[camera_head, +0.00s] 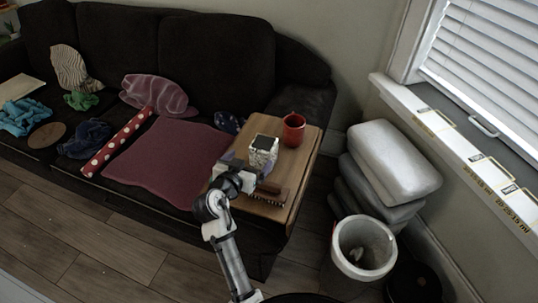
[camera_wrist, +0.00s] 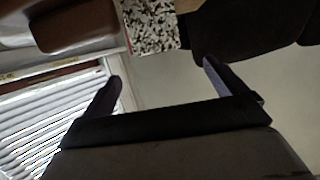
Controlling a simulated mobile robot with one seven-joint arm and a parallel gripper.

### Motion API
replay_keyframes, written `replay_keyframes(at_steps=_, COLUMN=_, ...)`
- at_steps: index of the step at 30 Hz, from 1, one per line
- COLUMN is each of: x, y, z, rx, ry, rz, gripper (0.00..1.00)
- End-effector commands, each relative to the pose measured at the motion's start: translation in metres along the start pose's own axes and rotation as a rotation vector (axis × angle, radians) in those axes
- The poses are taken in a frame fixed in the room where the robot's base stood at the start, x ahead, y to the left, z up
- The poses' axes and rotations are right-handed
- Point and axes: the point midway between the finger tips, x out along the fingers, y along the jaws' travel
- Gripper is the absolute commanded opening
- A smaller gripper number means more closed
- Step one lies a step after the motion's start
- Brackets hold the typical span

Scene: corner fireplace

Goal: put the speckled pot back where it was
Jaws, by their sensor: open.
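The speckled pot (camera_head: 263,156) is white with dark specks and has a dark top. It looks upright on the small wooden side table (camera_head: 308,158). In the wrist view its speckled side (camera_wrist: 151,25) shows at the top, beyond my fingertips and roughly in line with the gap between them. My gripper (camera_head: 246,168) is at the pot's near left in the head view. It is open, with nothing between its two fingers (camera_wrist: 162,72). My gripper hides part of the table near the pot.
A red mug (camera_head: 293,130) stands just behind and right of the pot. A brown brush (camera_head: 268,193) lies at the table's near edge. The dark sofa (camera_head: 215,55) holds cushions and cloths. Right of the table are stacked cushions (camera_head: 395,160) and a white bin (camera_head: 343,262).

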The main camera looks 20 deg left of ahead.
Motion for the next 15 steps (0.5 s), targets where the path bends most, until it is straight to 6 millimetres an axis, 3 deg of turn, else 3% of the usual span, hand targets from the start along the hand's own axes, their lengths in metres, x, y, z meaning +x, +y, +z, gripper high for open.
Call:
replay_keyframes(at_steps=6, x=0.044, y=0.000, z=-0.003, rx=0.001, ry=0.000, rz=0.000, gripper=0.96)
replay_keyframes(at_steps=15, x=0.070, y=0.001, z=-0.004, rx=0.000, ry=0.001, rz=-0.002, gripper=0.96)
